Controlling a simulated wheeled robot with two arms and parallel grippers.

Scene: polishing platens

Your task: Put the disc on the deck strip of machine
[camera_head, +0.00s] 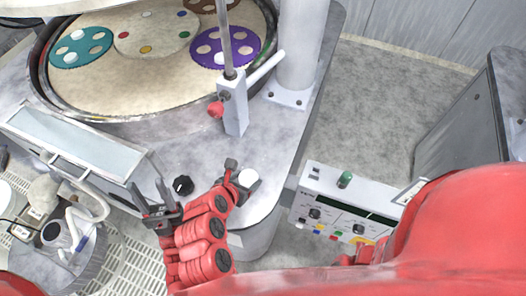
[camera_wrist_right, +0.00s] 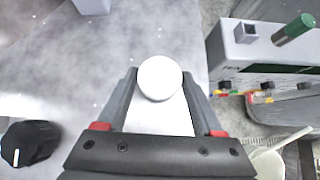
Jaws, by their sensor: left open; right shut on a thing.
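The small white disc (camera_head: 249,177) is between the fingertips of my right gripper (camera_head: 240,180), which is shut on it. In the right wrist view, the disc (camera_wrist_right: 160,78) shows round and face-on between the two fingertips. It is over the grey deck strip (camera_head: 262,140) of the machine, near its right front edge; I cannot tell whether it touches the deck. My left gripper (camera_head: 158,205) is open and empty, in front of the control box at the machine's front. The deck (camera_wrist_right: 110,60) is also behind the disc in the right wrist view.
A black knob (camera_head: 183,185) stands on the deck left of the disc. A post with a red ball (camera_head: 216,109) and a thick column (camera_head: 300,50) rise behind. A control panel (camera_head: 345,200) with a green knob is at right. The round platen (camera_head: 150,75) holds coloured carriers.

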